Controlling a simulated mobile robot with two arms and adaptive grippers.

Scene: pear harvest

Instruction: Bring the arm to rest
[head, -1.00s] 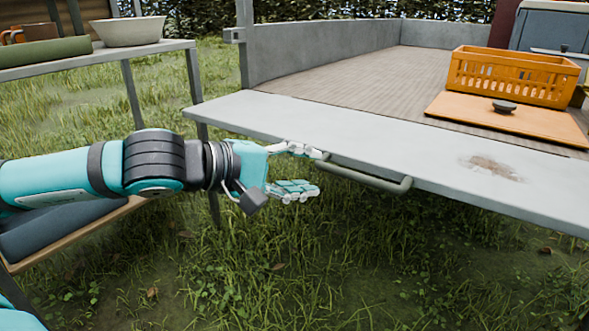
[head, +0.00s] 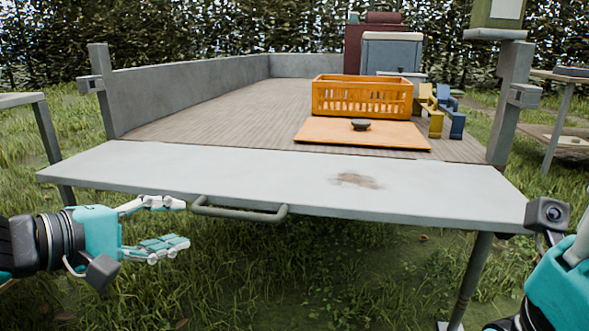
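My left gripper (head: 172,224) is in the lower left of the head view, its fingers spread apart and empty. It is in front of the lowered grey tailgate (head: 250,170), just left of the tailgate's handle (head: 240,212), and does not hold the handle. My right arm (head: 560,280) shows at the lower right edge beside the tailgate's right corner. Its gripper's fingers cannot be made out.
On the wooden trailer bed stand an orange crate (head: 361,98) and an orange lid (head: 360,134) with a dark knob. A grey-blue box (head: 391,52) stands behind. A side table (head: 25,99) is at left, another table (head: 565,76) at right. Grass lies below.

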